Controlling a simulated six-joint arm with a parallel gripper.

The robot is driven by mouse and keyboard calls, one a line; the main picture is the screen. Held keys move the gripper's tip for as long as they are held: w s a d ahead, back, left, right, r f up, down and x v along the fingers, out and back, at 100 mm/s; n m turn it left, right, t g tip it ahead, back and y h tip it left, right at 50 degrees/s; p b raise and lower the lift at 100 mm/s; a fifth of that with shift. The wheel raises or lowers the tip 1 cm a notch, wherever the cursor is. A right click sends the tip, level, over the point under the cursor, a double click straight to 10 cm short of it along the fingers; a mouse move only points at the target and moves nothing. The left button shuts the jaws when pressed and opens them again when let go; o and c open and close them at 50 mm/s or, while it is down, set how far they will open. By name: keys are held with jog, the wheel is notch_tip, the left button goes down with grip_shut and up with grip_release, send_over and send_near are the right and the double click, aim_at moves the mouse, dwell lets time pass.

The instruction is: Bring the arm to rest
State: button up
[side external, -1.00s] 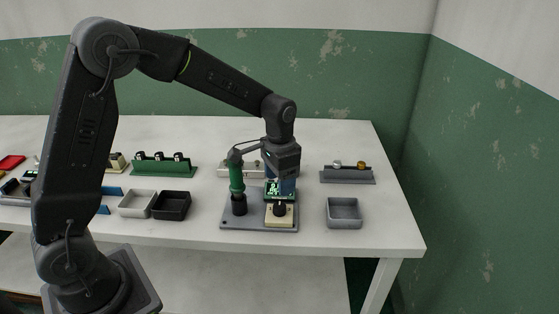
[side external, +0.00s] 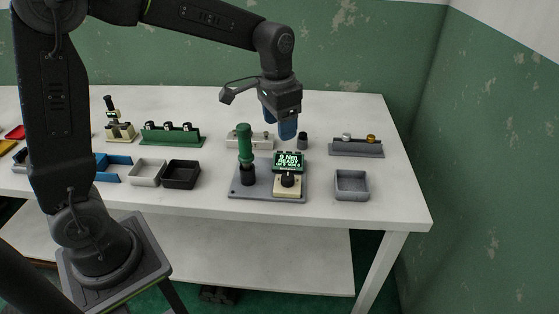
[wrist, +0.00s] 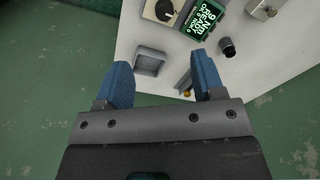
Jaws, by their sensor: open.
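My gripper (side external: 281,124) is raised over the white table, behind the grey tool plate. Its two blue fingers stand apart in the wrist view (wrist: 163,74), with nothing held between them. The grey plate (side external: 237,191) carries an upright green-handled tool (side external: 245,146) and a cream block with a black knob (side external: 288,182). A small lit display (side external: 289,161) stands behind the knob. A dark cylinder (side external: 303,141) stands on the table close to my gripper's right in the side view.
An empty grey tray (side external: 352,185) is at the right front. A grey rack (side external: 357,148) holding a silver and a brass piece is behind it. The table's right end is clear.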

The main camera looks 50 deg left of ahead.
jog(key=s+r+n+t, duration=0.1)
jog(key=s+r+t, duration=0.1)
jog(key=s, duration=0.8)
jog(key=s+d+r+n+t, duration=0.1)
jog(key=s+r+t, duration=0.1)
jog(key=s, duration=0.8)
jog(key=shift+r+n+t, duration=0.15)
jog(key=shift+n+t, duration=0.15)
jog(key=shift+t, duration=0.1)
